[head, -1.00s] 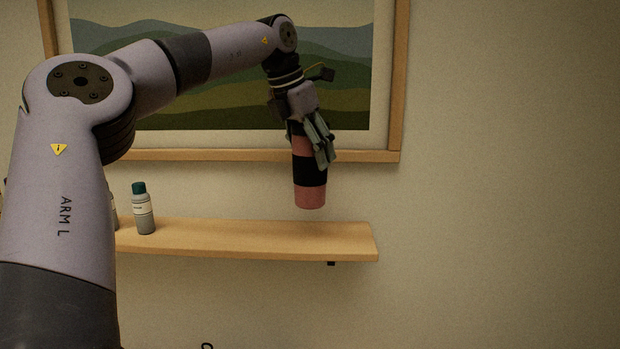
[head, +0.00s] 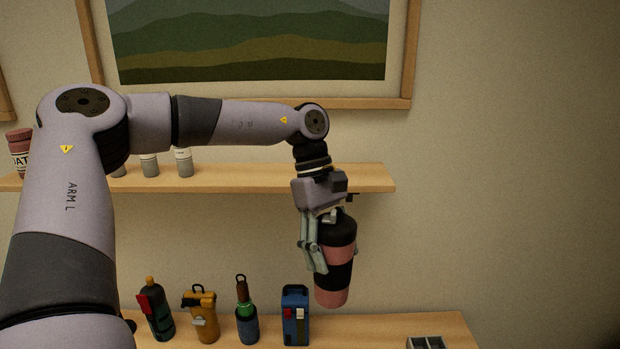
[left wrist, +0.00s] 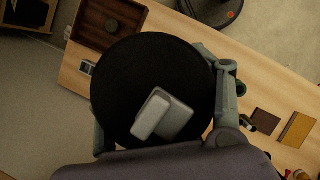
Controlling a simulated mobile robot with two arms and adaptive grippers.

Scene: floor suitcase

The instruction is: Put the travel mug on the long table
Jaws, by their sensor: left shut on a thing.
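The travel mug (head: 332,289) is pink with a black band and black lid. My left gripper (head: 328,256) is shut on it and holds it nearly upright, slightly tilted, in the air in front of the wall. In the left wrist view its round black lid (left wrist: 120,75) with a grey flip piece fills the middle, between the fingers. A long wooden table (head: 395,328) shows at the bottom of the head view, below the mug. A wooden top, seemingly the same table, also shows in the left wrist view (left wrist: 258,82). My right gripper is not in view.
On the table stand a dark bottle (head: 158,315), a yellow bottle (head: 204,320), a green bottle (head: 246,318), a blue box-like item (head: 295,318) and a grey compartmented tray (head: 427,343). A wall shelf (head: 240,178) holds several containers. The wrist view shows a dark wooden tray (left wrist: 84,31).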

